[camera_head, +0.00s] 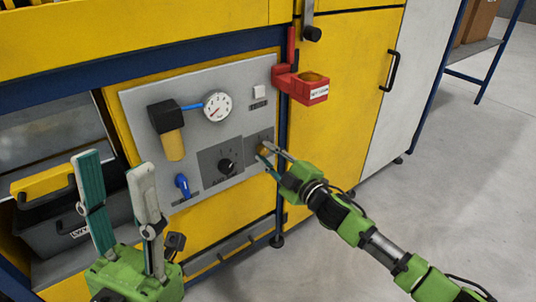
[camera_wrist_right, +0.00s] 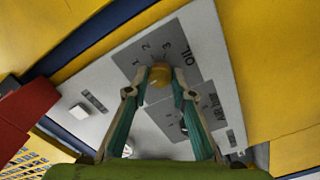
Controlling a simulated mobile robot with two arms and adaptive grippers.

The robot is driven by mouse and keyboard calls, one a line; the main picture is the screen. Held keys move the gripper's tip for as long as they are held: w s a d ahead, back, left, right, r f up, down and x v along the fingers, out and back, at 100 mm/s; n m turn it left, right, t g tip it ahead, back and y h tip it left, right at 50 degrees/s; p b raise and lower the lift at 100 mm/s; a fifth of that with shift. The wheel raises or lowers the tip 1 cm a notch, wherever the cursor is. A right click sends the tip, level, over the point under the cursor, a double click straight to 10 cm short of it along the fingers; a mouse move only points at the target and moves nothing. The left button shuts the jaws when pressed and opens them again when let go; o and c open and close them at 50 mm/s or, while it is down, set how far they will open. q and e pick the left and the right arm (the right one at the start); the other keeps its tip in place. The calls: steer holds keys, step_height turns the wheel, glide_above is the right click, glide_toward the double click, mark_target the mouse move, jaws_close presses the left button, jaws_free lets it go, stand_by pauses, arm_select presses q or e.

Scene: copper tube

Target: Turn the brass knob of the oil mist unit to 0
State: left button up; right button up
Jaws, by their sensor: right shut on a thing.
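The brass knob (camera_wrist_right: 160,76) sits on a dark grey plate (camera_wrist_right: 190,62) marked OIL, with the numbers 1, 2 and 3 legible in the right wrist view. In the head view the knob (camera_head: 264,150) is partly hidden by my right gripper (camera_head: 267,152). My right gripper (camera_wrist_right: 158,84) has its fingertips on either side of the knob and is shut on it. Which number the knob points to cannot be told. My left gripper (camera_head: 108,165) is open and empty, upright in front of the machine at the left.
The grey panel (camera_head: 140,102) also carries a pressure gauge (camera_head: 217,106), a black knob (camera_head: 225,166), a blue valve handle (camera_head: 182,184) and a black-and-yellow filter unit (camera_head: 172,143). A red holder (camera_head: 300,84) juts out above my right gripper.

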steer(key=o, duration=1.1)
steer(key=v, duration=1.2)
steer(key=shift+a, duration=0.15)
